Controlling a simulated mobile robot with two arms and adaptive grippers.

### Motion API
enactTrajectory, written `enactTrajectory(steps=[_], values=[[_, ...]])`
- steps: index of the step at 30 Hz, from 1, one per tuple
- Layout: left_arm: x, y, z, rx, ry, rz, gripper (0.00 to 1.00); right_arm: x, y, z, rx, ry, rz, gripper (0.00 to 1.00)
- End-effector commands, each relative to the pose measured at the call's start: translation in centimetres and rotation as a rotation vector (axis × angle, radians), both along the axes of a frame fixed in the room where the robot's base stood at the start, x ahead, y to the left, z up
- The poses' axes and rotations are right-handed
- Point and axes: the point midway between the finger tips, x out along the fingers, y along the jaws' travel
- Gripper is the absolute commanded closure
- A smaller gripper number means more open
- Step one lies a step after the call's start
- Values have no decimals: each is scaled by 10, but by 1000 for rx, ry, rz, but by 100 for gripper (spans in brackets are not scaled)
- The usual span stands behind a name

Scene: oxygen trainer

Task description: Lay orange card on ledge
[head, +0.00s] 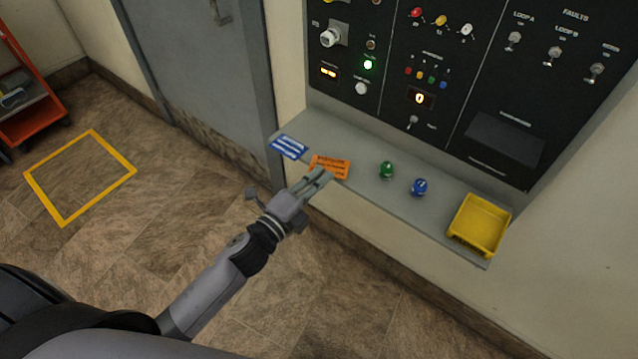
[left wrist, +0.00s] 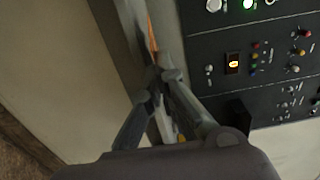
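The orange card (head: 330,165) is at the fingertips of my left gripper (head: 322,178), over the left part of the grey ledge (head: 362,190). In the left wrist view the card (left wrist: 152,34) shows as a thin orange sliver just beyond the fingertips (left wrist: 160,78). The fingers come together at the card's near edge and appear shut on it. The fingers hide part of that edge. I cannot tell whether the card touches the ledge. My right gripper is in neither view.
A blue card (head: 289,146) lies at the ledge's left end. A green knob (head: 387,170), a blue knob (head: 419,187) and a yellow bin (head: 480,224) stand to the right. A black control panel (head: 440,75) rises behind. Bare ledge lies between the orange card and the green knob.

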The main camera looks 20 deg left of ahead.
Motion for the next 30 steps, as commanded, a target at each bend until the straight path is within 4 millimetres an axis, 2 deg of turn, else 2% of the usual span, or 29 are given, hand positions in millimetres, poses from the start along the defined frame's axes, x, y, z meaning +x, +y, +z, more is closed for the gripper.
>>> enactTrajectory(steps=[1,3,15,26,30], values=[[0,0,-8,-1,0,2,100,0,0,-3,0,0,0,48],[0,0,-11,0,-1,1,100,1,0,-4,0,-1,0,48],[0,0,-14,1,-1,0,99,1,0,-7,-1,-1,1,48],[0,0,-13,1,-1,0,75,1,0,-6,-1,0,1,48],[0,0,-13,1,-1,0,75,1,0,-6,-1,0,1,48]])
